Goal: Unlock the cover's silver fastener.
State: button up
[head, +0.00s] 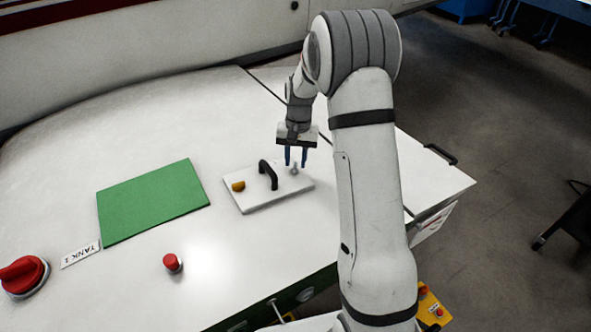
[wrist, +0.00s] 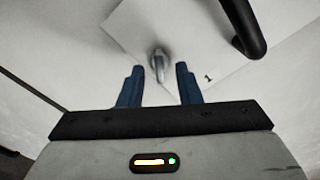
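The cover (head: 262,203) is a white plate with a black handle (head: 268,174) and a yellow fastener (head: 238,186) at its left. The silver fastener (head: 295,167) is at the cover's right end. In the wrist view the silver fastener (wrist: 158,65) lies just beyond and between my fingertips, its lever pointing toward my gripper. My gripper (head: 296,160) is open, with two blue fingers pointing down above the fastener. The fingers also show in the wrist view (wrist: 159,72), one on each side of the fastener's line, apart from it.
A green mat (head: 153,200) lies left of the cover. A red button (head: 172,263), a red knob (head: 22,276) and a "TANK 1" label (head: 80,255) are on the white surface. The black handle (wrist: 246,28) stands close to the right finger in the wrist view.

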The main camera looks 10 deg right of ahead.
jog(key=shift+s+a+f, duration=0.1)
jog(key=shift+f, duration=0.7)
jog(key=shift+b, duration=0.3)
jog(key=shift+c, duration=0.3)
grip_shut()
jog(key=shift+f+n+b, duration=0.15)
jog(key=shift+n+b, duration=0.4)
jog(key=shift+n, duration=0.45)
jog(key=n+b, duration=0.1)
jog(key=n, duration=0.2)
jog(key=shift+n, duration=0.6)
jog(key=shift+o, duration=1.4)
grip_release()
jog(key=shift+r, duration=0.2)
